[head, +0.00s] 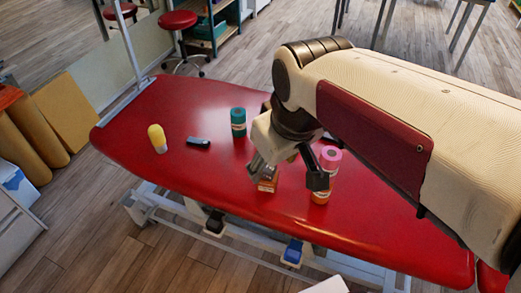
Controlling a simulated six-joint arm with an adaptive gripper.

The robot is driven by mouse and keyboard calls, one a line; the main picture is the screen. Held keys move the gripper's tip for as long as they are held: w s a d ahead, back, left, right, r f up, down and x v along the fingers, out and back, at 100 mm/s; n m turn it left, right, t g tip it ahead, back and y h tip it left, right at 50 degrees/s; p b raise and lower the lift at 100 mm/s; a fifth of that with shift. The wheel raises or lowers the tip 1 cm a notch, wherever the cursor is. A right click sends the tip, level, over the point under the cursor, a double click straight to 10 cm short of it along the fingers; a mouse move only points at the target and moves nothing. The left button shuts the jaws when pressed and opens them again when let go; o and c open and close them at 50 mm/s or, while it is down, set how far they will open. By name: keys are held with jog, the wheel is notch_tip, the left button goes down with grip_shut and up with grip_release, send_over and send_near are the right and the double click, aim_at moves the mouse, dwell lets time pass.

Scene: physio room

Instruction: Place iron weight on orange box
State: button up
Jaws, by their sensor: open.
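A small orange-brown box (268,184) lies on the red treatment table (180,105), near its front edge. My gripper (289,176) points down over the table, its fingers apart. Its left finger overlaps the box in the picture; I cannot tell whether it touches. I see nothing between the fingers that is clearly held. No iron weight can be made out for certain. A small dark object (198,142) lies flat on the table to the left, too small to identify.
A green cylinder (238,122) stands behind the box. A yellow bottle (157,138) stands at the left. A pink roll (330,158) and an orange item (320,197) are beside the right finger. The table's left end is mostly clear. A red stool (178,20) stands behind.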

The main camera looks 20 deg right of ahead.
jog(key=s+a+m+t, duration=0.1)
jog(key=s+m, duration=0.1)
jog(key=s, duration=0.6)
jog(key=shift+a+f, duration=0.25)
jog(key=shift+f, duration=0.15)
